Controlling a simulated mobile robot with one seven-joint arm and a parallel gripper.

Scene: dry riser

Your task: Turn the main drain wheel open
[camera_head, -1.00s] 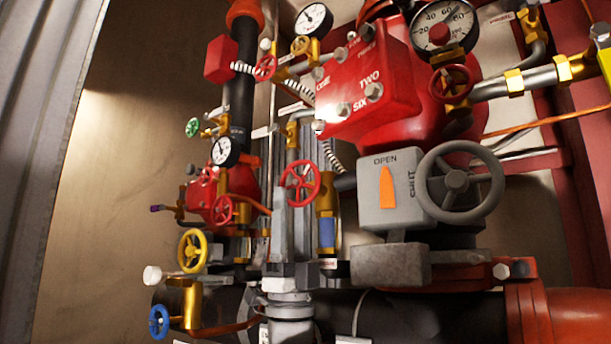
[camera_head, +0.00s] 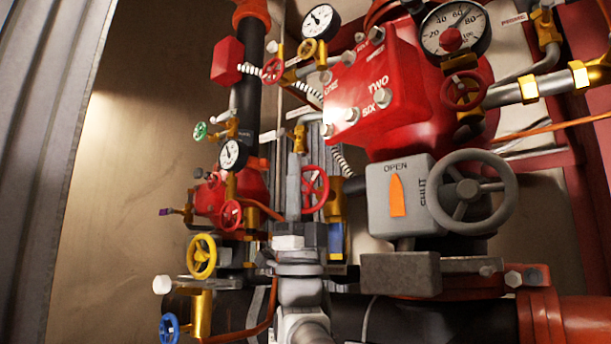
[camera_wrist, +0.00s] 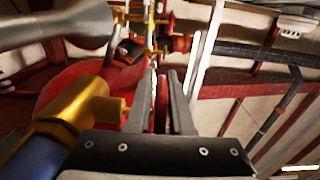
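A small red handwheel (camera_head: 315,189) stands near the middle of the head view; no readable label shows which wheel is the main drain's. My gripper (camera_head: 294,178) points up just left of this wheel, its grey fingers overlapping the wheel's left side. In the wrist view the fingers of my gripper (camera_wrist: 163,98) are apart, with a narrow red part (camera_wrist: 161,104) seen edge-on between them, apparently the wheel. Contact cannot be told.
A grey box marked OPEN and SHUT (camera_head: 401,196) with a large grey handwheel (camera_head: 467,193) stands to the right. A red box (camera_head: 366,92) hangs above. Yellow (camera_head: 202,257) and blue (camera_head: 169,328) wheels are at left. Brass fittings (camera_wrist: 95,103) crowd the wrist view.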

